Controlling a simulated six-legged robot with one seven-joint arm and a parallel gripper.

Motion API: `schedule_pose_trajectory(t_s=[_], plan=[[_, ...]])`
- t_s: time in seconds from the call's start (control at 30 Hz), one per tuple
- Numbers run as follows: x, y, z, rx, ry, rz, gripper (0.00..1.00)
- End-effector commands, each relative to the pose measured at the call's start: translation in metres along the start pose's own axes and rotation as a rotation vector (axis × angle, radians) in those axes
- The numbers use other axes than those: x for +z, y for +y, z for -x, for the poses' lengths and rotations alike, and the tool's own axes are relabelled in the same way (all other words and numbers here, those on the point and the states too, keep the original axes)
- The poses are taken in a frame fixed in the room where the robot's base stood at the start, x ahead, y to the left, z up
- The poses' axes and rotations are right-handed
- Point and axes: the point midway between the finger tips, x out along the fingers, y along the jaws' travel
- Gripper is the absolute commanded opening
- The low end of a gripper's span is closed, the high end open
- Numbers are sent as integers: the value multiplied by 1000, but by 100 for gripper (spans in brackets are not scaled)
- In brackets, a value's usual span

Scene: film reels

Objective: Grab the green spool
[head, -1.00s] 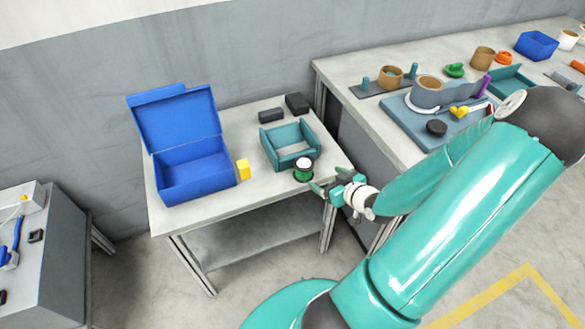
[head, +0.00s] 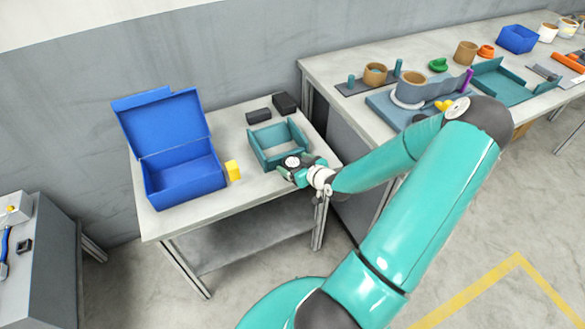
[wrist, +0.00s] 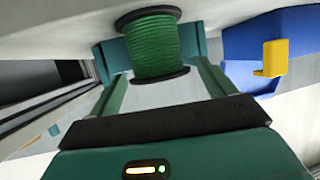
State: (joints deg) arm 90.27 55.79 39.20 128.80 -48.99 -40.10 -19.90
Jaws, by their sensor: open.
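The green spool (wrist: 153,45) has dark end flanges and stands on the small table. In the wrist view it is at the top centre, between the ends of my gripper's two teal fingers. In the head view only its pale, dark-rimmed top (head: 293,161) shows clearly; my gripper hides most of its green side. My gripper (head: 297,170) is open, with its fingers around the spool; the wrist view (wrist: 160,80) shows gaps beside the spool, and I cannot tell whether either finger touches it.
A teal open tray (head: 259,150) is close behind the spool. An open blue box (head: 183,184) and a yellow block (head: 233,171) are to the left, with two dark blocks (head: 259,116) at the back. A longer workbench (head: 340,66) with several parts stands to the right.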

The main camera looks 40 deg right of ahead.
Motion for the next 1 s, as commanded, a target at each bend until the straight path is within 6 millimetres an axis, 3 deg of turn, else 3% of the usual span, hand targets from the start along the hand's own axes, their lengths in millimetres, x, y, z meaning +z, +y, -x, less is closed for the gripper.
schedule_pose_trajectory(t_s=[0.13, 0.37, 0.47, 0.63, 1.0], plan=[[0, 0, -18, -1, 0, -1, 83], [0, 0, -20, 0, -1, 1, 83], [0, 0, -20, 0, -1, 1, 69], [0, 0, -20, 0, -1, 1, 35], [-2, 0, -21, 0, 0, 2, 34]])
